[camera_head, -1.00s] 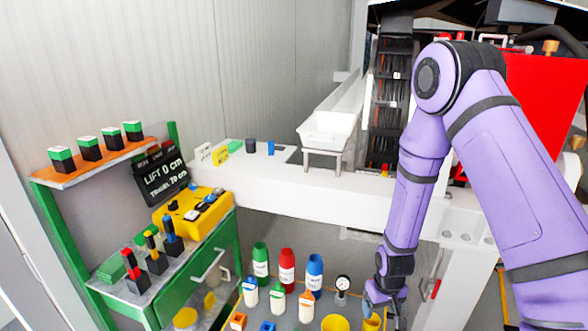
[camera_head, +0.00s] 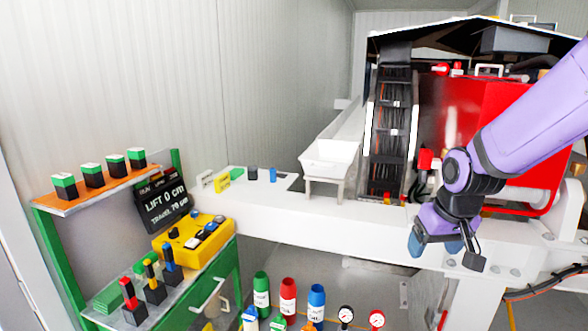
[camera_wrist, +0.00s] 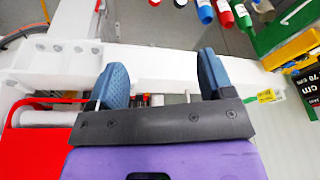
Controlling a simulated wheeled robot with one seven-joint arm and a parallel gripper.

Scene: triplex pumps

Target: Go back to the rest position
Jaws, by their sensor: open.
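The white beam runs across behind the fingers in the wrist view. My purple arm reaches in from the upper right of the head view.
A green bench (camera_head: 215,290) with a yellow control box (camera_head: 192,237) stands at left. Green, red and blue bottles (camera_head: 288,298) and two gauges (camera_head: 376,319) sit low in front. A white trough (camera_head: 333,153) and the red machine (camera_head: 480,125) stand behind the beam.

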